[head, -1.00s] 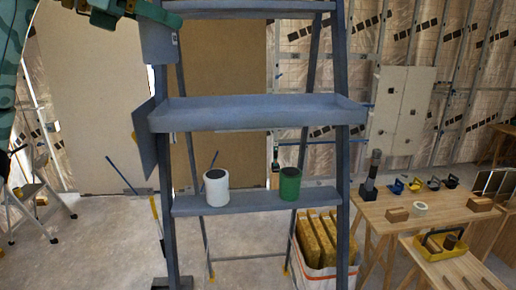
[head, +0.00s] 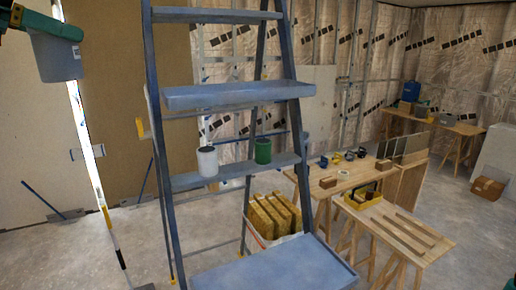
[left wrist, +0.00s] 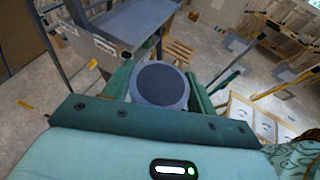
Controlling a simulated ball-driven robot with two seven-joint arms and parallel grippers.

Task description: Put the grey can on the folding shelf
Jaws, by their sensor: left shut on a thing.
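In the left wrist view my left gripper (left wrist: 160,78) has a finger on each side of the can's dark round top (left wrist: 160,84). The unit's middle board (head: 240,97) is level and bare. Its bottom board (head: 275,268) is also bare; I cannot tell which board folds.
A white can (head: 207,162) and a green can (head: 263,151) stand on a narrow board (head: 190,182) of the unit. A bag of yellow blocks (head: 275,215) is behind it. Wooden worktables (head: 405,235) stand right. Floor at the left is mostly clear.

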